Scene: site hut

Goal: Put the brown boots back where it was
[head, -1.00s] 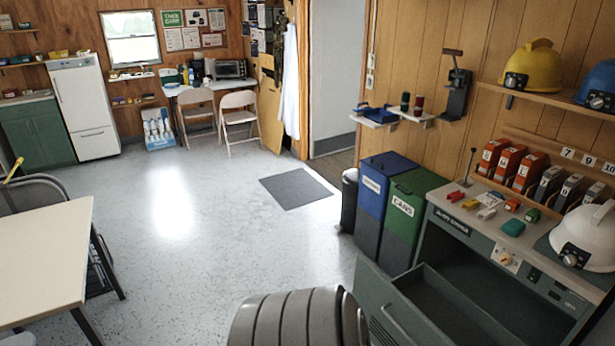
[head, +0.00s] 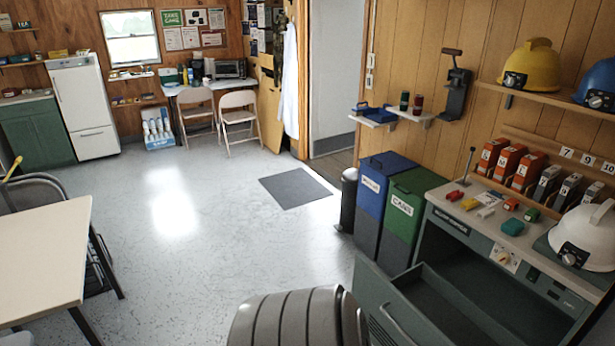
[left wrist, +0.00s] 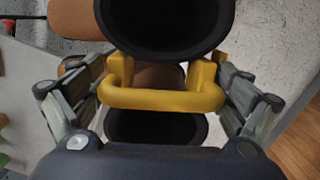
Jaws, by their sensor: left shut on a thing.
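The brown boots (left wrist: 168,22) show in the left wrist view as two dark round openings, one above and one below, with brown surface between them. A yellow handle (left wrist: 160,99) crosses between the openings. My left gripper (left wrist: 162,78) has its fingers on either side of this handle and is shut on it. The boots' lower parts are hidden. Neither the boots nor my grippers show in the head view, and my right gripper is in neither view.
A workbench (head: 448,207) at the right has a pulled-out drawer (head: 392,322). Blue (head: 384,178) and green (head: 404,210) bins stand beside it. A pale table (head: 45,255) is at the left. A dark mat (head: 296,188) lies before the doorway. The middle floor is clear.

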